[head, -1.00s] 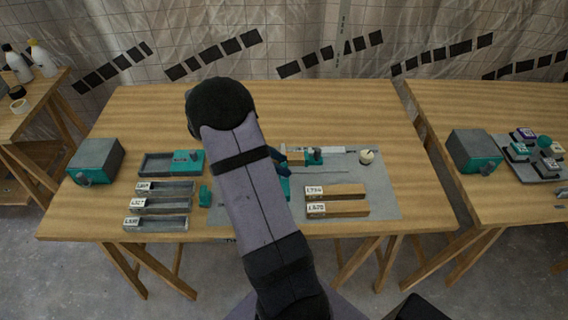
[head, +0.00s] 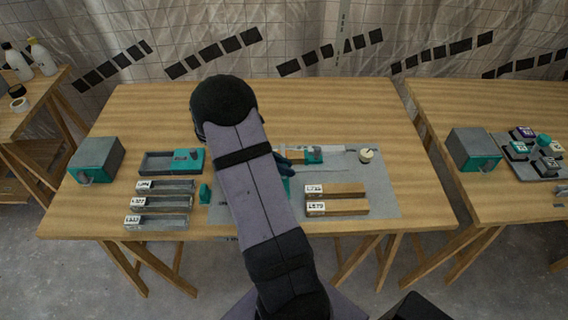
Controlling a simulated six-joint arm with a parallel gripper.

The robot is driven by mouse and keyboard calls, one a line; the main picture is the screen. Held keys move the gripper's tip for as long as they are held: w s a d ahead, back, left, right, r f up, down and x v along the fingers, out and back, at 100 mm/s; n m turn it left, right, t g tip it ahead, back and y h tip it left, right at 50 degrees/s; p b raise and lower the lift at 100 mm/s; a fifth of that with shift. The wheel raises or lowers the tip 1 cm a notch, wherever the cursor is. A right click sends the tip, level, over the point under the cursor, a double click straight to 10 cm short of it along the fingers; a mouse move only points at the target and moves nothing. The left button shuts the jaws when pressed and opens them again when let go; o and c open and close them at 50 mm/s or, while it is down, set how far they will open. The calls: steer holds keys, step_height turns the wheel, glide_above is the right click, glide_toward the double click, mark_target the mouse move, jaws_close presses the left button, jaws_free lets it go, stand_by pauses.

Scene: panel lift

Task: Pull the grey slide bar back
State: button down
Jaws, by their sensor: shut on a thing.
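My gripper (head: 285,164) is largely hidden behind my arm in the head view. Only a dark edge of it shows at the right side of the arm, low over the grey panel (head: 385,193). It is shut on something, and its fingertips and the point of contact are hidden. A slim, light grey bar (head: 335,148) runs along the back of the panel, just right of my gripper, and looks like the slide bar. A teal block (head: 313,155) with a dark knob sits in front of it, beside a tan piece.
A cream round knob (head: 366,155) stands at the panel's back right. Two labelled wooden strips (head: 345,190) lie at its front. Left are several labelled grey trays (head: 165,203), a tray with a teal block (head: 188,161) and a grey-teal box (head: 97,158). The table's back right is clear.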

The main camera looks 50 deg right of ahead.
steer(key=s+a, duration=0.4)
steer(key=shift+s+a+r+p, duration=0.1)
steer(key=shift+s+a+p, duration=0.25)
steer(key=shift+a, duration=0.05)
steer(key=shift+s+a, duration=0.15)
steer(key=shift+s, duration=0.05)
steer(key=c, duration=1.6)
jaws_free()
steer(key=shift+a, duration=0.1)
steer(key=shift+w+a+r, duration=0.1)
steer(key=shift+w+r, duration=0.05)
steer(key=shift+b+v, duration=0.5)
steer(key=shift+v, duration=2.9)
